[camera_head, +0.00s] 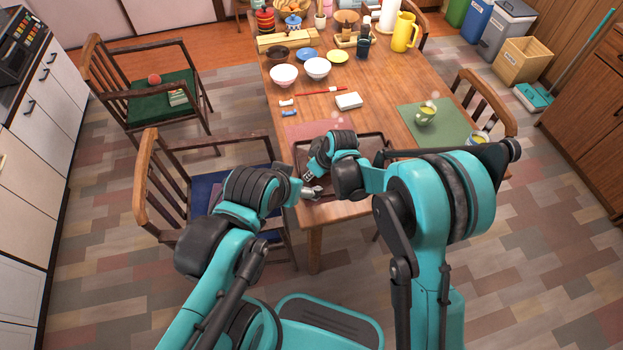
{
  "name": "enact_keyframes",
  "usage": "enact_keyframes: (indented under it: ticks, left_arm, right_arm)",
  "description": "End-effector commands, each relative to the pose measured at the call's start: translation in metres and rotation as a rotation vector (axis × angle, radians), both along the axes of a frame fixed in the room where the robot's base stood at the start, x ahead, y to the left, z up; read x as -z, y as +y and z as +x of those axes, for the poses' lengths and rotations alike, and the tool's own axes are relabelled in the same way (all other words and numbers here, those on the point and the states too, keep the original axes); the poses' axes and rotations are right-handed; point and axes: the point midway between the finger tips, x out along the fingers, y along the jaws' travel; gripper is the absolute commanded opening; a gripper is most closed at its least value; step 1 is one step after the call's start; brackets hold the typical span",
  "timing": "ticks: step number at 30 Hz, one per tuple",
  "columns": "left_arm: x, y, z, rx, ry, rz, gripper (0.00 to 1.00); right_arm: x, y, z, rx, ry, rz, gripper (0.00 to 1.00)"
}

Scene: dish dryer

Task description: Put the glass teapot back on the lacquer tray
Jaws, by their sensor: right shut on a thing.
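The dark lacquer tray (378,148) lies at the near end of the wooden table, partly covered by my arms. My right gripper (308,176) is over the tray's left part, pointing down and left. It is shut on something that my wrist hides. I cannot clearly make out the glass teapot in this view. My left gripper (313,191) is close beside the right one, at the tray's near left corner. Its fingers are too small to tell whether they are open.
A pink mat (305,130) lies behind the tray. A green mat (455,122) with a green cup (426,115) lies to the right. Chairs (165,190) flank the table.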

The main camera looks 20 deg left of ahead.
Motion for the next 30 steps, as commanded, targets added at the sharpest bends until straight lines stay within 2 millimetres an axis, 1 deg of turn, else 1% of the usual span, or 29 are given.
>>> enact_keyframes:
  ticks: [1,3,11,15,16,17,18,26,30]
  left_arm:
    - [0.008,0.0,0.0,0.0,0.0,0.0,0.8]
    - [0.012,0.0,0.0,0.0,0.0,0.0,0.8]
    - [0.01,0.0,0.0,0.0,0.0,0.0,0.8]
    - [0.015,0.0,0.0,0.0,0.0,0.0,0.8]
    - [0.014,0.0,0.0,0.0,0.0,0.0,0.8]
    - [0.014,0.0,0.0,0.0,0.0,0.0,0.8]
    - [0.013,0.0,0.0,0.0,0.0,0.0,0.8]
    - [0.013,0.0,0.0,0.0,0.0,0.0,0.8]
    - [0.007,0.0,0.0,0.0,0.0,0.0,0.8]
  right_arm:
    - [0.013,0.0,0.0,0.0,-0.001,0.001,0.0]
    - [0.021,0.0,0.0,0.0,-0.001,0.001,0.0]
    - [0.021,0.0,0.0,0.0,-0.001,0.001,0.0]
    - [0.026,0.0,0.0,0.0,-0.001,0.001,0.0]
    - [0.025,0.0,0.0,0.0,0.0,0.0,0.17]
    - [0.025,0.0,0.0,0.0,0.0,0.0,0.25]
    - [0.024,0.0,0.0,0.0,0.0,0.0,0.3]
    - [0.024,0.0,0.0,0.0,0.0,0.0,0.3]
    - [0.016,-0.002,0.0,0.001,0.0,0.0,0.3]
